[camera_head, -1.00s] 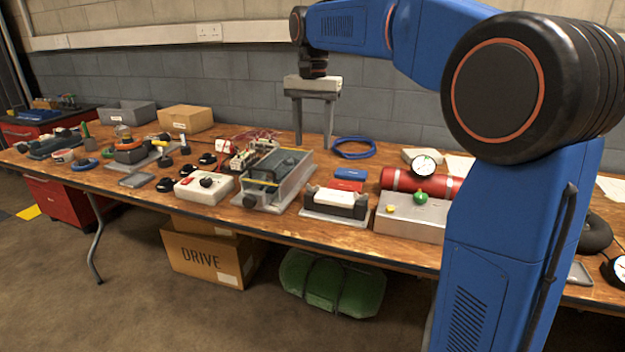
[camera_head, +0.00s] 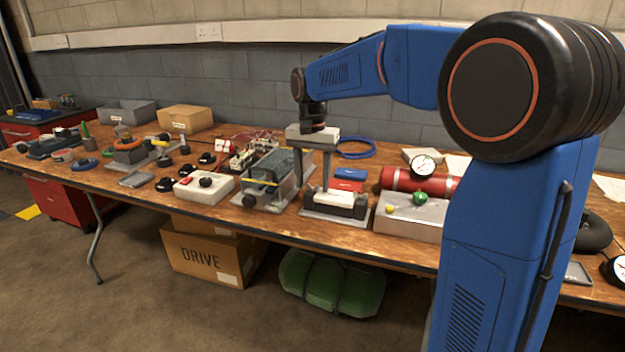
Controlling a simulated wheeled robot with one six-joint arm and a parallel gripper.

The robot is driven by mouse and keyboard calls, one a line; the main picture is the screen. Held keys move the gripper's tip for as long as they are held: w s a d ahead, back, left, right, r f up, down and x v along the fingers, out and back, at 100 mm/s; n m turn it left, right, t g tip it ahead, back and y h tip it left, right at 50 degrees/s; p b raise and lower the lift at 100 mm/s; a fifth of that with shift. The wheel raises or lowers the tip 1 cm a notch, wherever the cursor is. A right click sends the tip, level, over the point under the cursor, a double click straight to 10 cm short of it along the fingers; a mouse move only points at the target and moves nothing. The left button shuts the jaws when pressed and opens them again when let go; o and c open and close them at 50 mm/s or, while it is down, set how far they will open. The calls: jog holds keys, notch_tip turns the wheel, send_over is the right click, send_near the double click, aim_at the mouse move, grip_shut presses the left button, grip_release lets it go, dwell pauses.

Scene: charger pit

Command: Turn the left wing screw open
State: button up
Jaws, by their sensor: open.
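My gripper (camera_head: 312,183) points straight down at the middle of the bench, its two fingers spread apart with nothing seen between them. The left finger is in front of the right edge of a grey case (camera_head: 270,172) with a dark lid and a yellow strip. The right finger overlaps a white block with dark ends (camera_head: 343,198) on a grey base plate. I cannot tell whether the fingers touch either. I cannot make out a wing screw; it is too small or hidden.
A white box with a black knob (camera_head: 203,188) stands left of the case. A metal box with a green knob (camera_head: 412,214), a red cylinder (camera_head: 440,186) and a blue cable coil (camera_head: 355,149) lie right and behind. The bench (camera_head: 250,217) is crowded, with a narrow clear front strip.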

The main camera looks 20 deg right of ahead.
jog(key=c, duration=1)
jog(key=shift+c, duration=0.2)
jog(key=shift+n, duration=0.3)
jog(key=n, duration=0.3)
jog(key=shift+n, duration=0.3)
jog(key=n, duration=0.4)
jog(key=shift+n, duration=0.3)
jog(key=n, duration=0.4)
jog(key=shift+n, duration=2.5)
